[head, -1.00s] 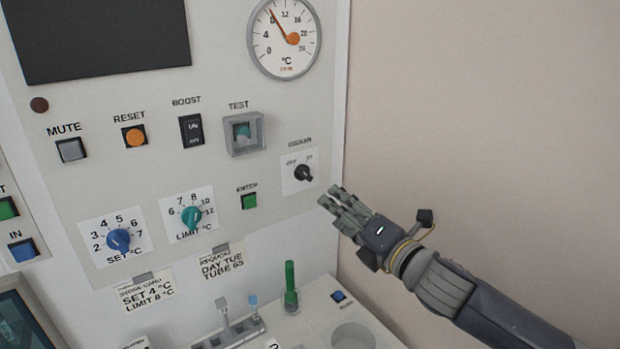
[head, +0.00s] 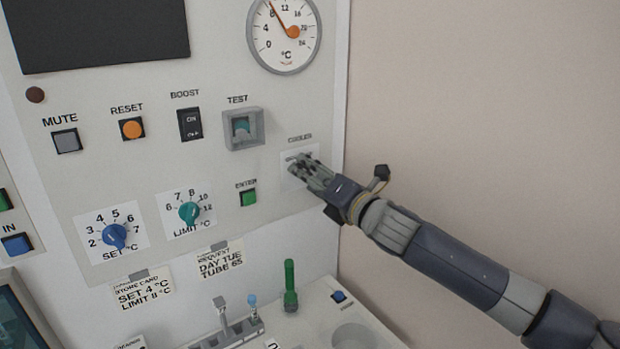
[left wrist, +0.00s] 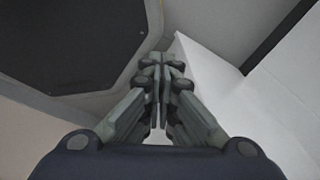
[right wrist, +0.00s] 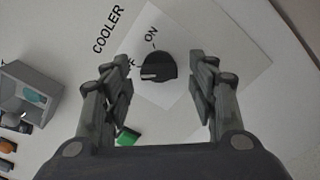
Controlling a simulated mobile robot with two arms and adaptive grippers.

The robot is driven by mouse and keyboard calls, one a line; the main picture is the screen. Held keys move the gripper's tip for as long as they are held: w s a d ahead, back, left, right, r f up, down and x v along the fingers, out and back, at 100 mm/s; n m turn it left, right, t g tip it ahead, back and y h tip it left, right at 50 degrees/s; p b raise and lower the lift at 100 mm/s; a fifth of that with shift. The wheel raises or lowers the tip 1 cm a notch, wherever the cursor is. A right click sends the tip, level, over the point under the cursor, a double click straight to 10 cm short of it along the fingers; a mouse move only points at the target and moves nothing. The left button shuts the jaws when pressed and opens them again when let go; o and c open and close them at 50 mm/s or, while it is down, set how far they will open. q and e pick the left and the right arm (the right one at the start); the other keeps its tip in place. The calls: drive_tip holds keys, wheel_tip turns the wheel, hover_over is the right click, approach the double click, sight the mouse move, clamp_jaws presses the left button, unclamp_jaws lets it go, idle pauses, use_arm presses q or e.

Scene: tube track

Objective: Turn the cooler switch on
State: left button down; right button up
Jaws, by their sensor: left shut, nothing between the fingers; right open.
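The cooler switch is a black rotary knob (right wrist: 158,67) on a white plate (right wrist: 187,40) with an ON mark above it and a partly covered OFF mark at its left. The knob's white pointer line is turned towards the OFF side. My right gripper (right wrist: 160,82) is open, with its fingers on either side of the knob and no clear contact. In the head view my right gripper (head: 306,166) is in front of the plate and hides the knob. My left gripper (left wrist: 160,62) is shut and empty, in the left wrist view only.
The green ENTER button (head: 248,198) and the framed TEST switch (head: 243,129) are close to the left of the cooler plate. The teal LIMIT knob (head: 189,212) is farther left. Right of the panel is bare wall.

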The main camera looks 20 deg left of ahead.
drive_tip(key=shift+w+a, duration=0.25)
drive_tip(key=shift+a, duration=0.05)
drive_tip(key=c, duration=1.1)
drive_tip(key=shift+o, duration=0.2)
drive_tip(key=m+p, duration=0.7)
drive_tip(key=m, duration=0.8)
drive_tip(key=shift+m, duration=0.4)
